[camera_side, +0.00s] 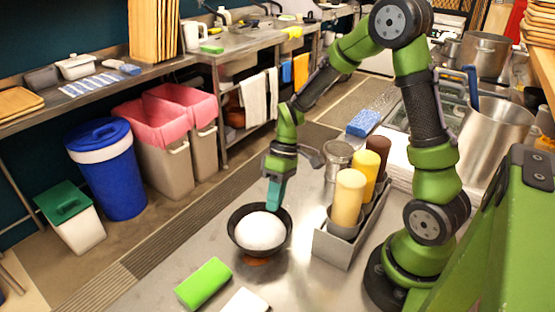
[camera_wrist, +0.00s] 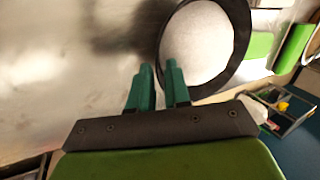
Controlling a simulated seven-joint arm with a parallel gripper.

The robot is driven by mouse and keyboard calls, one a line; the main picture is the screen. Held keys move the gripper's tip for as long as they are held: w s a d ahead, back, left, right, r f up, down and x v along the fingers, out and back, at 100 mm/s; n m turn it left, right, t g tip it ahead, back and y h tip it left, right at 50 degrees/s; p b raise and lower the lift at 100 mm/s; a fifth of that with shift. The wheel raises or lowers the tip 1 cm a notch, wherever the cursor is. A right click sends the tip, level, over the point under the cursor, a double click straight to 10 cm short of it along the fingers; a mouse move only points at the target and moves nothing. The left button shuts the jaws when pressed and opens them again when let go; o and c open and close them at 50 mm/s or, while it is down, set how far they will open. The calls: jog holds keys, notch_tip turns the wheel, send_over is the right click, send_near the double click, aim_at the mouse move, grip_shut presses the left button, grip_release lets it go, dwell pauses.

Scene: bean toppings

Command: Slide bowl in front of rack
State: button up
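The dark bowl (camera_side: 232,236) stands on the metal counter with a white filling (camera_side: 262,231). It also shows in the wrist view (camera_wrist: 241,40), cut off by the top edge. The metal rack (camera_side: 331,250) stands to the right of the bowl, with a pale yellow bottle (camera_side: 348,198), a yellow one (camera_side: 366,172) and a brown one (camera_side: 379,150) in a row. My gripper (camera_side: 273,204) points down at the bowl's far rim. In the wrist view its teal fingers (camera_wrist: 159,80) are a narrow gap apart at the rim; whether they pinch it is unclear.
A green sponge-like block (camera_side: 203,283) and a white item (camera_side: 245,302) lie in front of the bowl. A metal canister (camera_side: 337,155) stands behind the rack. The counter left of the bowl is clear up to its edge.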

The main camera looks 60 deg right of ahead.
aim_at(270, 229)
jog(key=shift+x, duration=2.6)
jog(key=shift+c, duration=0.3)
grip_shut()
